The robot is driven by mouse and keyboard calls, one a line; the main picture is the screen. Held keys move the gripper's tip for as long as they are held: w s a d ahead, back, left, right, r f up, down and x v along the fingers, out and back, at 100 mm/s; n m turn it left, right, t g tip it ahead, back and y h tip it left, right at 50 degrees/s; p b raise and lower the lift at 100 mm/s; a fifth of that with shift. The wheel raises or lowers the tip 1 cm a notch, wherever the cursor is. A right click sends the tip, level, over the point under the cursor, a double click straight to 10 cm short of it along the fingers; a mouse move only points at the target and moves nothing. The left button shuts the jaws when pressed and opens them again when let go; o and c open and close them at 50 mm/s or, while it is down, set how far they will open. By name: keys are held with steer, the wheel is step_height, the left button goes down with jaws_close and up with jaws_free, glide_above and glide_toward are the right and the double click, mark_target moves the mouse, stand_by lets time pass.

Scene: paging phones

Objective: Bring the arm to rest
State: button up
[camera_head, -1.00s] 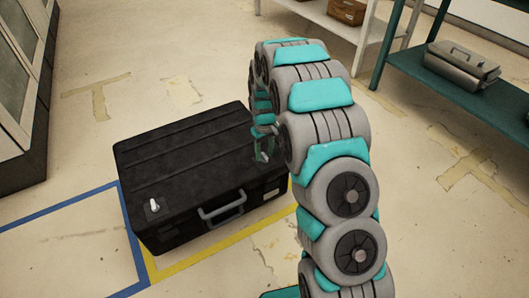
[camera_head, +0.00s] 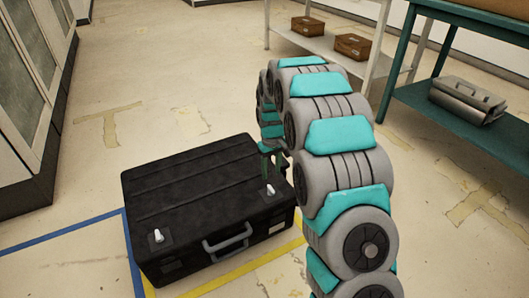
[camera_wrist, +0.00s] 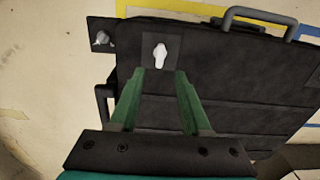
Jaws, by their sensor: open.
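My gripper (camera_head: 271,158) is at the far end of my curved arm, by the back right of a black case (camera_head: 200,195). In the wrist view, my gripper (camera_wrist: 166,75) shows two green fingers spread apart with nothing held between them. Beyond the fingertips is a small white knob (camera_wrist: 160,55) on a dark plate on the case. In the head view this white knob (camera_head: 270,190) is at the right of the lid, clear of the fingers. A second white knob (camera_head: 157,236) is at the left front. The case lies flat on the floor with its grey handle (camera_head: 227,242) facing front.
Blue tape (camera_head: 60,233) and yellow tape (camera_head: 240,270) mark the floor around the case. A teal table (camera_head: 460,120) with a metal box (camera_head: 467,100) stands at right. A white shelf (camera_head: 330,48) with brown boxes is behind. Grey cabinets (camera_head: 30,90) line the left.

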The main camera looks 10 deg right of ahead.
steer(key=s+r+m+p, duration=0.1)
steer(key=s+r, duration=0.7)
steer(key=s, duration=0.2)
steer(key=s+r+m+p, duration=0.1)
steer(key=s+r+p, duration=0.1)
steer(key=s+r, duration=0.75)
steer(key=s+r+m+g+p, duration=0.1)
steer(key=s+r+p, duration=0.1)
steer(key=s, duration=2.2)
steer(key=shift+d+r+m+g, duration=0.15)
steer(key=shift+m+g, duration=0.25)
